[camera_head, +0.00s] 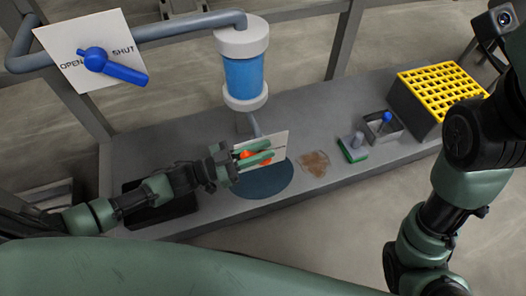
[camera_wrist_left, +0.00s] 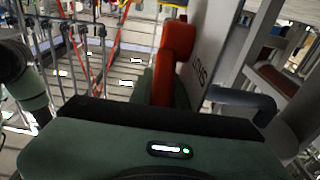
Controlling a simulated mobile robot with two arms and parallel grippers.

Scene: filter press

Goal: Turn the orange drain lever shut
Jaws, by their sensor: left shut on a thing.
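The orange drain lever (camera_head: 246,155) sits in front of a small pale label plate (camera_head: 279,141) below the blue filter cylinder. My left gripper (camera_head: 254,157) is shut on the lever, with its green fingers on either side of it. The fingers hide much of the lever and the plate's print in the head view. In the left wrist view the orange lever (camera_wrist_left: 179,42) rises from between the fingers. The plate (camera_wrist_left: 204,50) stands beside it, with the word SHUT partly readable. My right arm is at the right, but its gripper does not show.
A blue lever (camera_head: 122,70) on an OPEN/SHUT plate hangs upper left, by a grey pipe. The blue cylinder (camera_head: 243,75) stands above the grey bench.

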